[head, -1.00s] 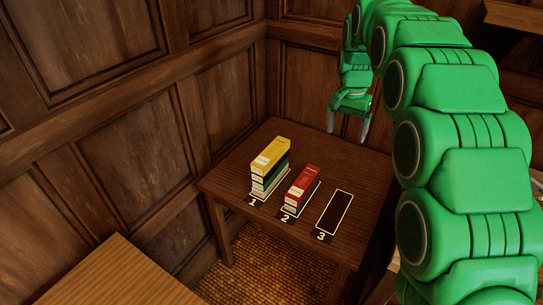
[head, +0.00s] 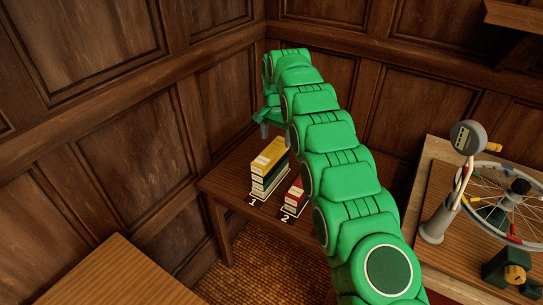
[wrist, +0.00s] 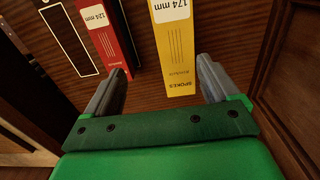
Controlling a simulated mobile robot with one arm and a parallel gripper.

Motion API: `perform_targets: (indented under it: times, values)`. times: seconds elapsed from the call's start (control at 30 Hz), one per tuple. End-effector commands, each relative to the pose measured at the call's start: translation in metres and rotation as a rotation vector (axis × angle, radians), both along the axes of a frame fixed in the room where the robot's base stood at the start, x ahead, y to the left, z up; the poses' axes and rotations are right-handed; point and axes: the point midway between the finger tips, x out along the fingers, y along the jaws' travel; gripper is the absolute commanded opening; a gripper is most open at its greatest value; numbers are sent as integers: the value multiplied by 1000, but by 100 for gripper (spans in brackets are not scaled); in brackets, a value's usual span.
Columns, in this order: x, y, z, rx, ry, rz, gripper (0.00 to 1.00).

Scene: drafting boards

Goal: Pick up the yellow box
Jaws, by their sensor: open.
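The yellow box (head: 269,157) is on top of the stack at the spot marked 1 on the small wooden table, above green and white boxes. In the wrist view the yellow box (wrist: 175,45), printed "174 mm" and "SPOKES", lies below and between the fingers, nearer the right finger. My gripper (wrist: 164,85) is open and empty. In the head view my gripper (head: 277,131) is above and behind the stack, with a fingertip partly hidden by my arm.
A red box (head: 299,192) stands beside it at spot 2, partly hidden by my arm; it also shows in the wrist view (wrist: 103,30). A wood-panelled wall (head: 232,95) is close behind. A workbench (head: 450,262) at right holds a spoked wheel (head: 500,200).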

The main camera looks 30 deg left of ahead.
Motion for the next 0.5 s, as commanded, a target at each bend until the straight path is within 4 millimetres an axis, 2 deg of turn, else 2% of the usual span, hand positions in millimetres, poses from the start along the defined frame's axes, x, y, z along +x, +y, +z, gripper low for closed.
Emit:
perform_targets:
  times: [0.03, 0.17, 0.5]
  values:
    - [-2, 8, -5, 2, -1, 2, 88]
    - [-4, 17, -9, 8, -4, 1, 88]
    - [-5, 19, -36, 7, -2, 1, 88]
